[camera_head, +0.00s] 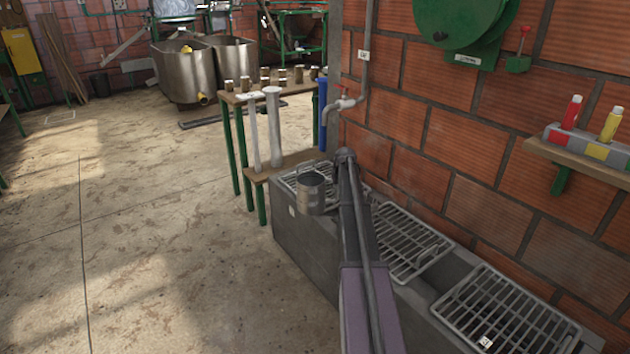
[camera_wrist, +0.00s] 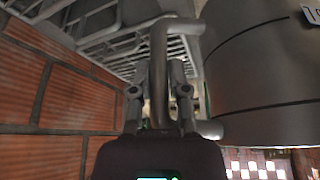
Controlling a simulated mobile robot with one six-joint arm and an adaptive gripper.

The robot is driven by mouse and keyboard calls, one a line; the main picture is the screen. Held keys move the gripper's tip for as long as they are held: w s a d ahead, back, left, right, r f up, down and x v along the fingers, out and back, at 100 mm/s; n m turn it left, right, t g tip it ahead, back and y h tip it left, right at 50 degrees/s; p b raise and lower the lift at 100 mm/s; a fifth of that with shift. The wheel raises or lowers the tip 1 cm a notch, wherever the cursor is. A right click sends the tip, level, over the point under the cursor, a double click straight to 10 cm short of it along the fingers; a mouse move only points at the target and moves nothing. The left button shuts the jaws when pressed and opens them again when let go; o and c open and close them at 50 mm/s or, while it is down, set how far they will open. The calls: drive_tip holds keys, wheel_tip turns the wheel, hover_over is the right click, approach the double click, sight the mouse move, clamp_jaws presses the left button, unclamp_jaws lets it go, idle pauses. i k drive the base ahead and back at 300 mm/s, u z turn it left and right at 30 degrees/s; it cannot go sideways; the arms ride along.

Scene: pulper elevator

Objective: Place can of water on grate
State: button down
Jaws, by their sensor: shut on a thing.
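The can (camera_head: 311,194) is a grey metal cylinder with a handle. In the head view it hangs about upright beside the end of my arm, in front of the far left grate (camera_head: 291,184). Whether it touches anything below is unclear. In the wrist view the can (camera_wrist: 262,75) fills the right side, and my gripper (camera_wrist: 160,92) is shut on its bent handle (camera_wrist: 158,60). The fingers are mostly hidden by my arm in the head view. Two more wire grates, a middle one (camera_head: 408,242) and a near right one (camera_head: 505,315), lie on the grey trough. Water inside the can is not clearly visible.
The concrete trough (camera_head: 300,245) runs along the brick wall (camera_head: 465,130). A tap (camera_head: 345,98) sticks out above its far end. A wooden bench (camera_head: 290,163) with upright tubes stands behind. A shelf with red and yellow bottles (camera_head: 572,112) is at right. Floor at left is clear.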

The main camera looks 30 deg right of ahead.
sight(329, 184)
drive_tip(key=z, duration=0.25)
drive_tip(key=i, duration=1.35)
drive_tip(key=z, duration=0.3)
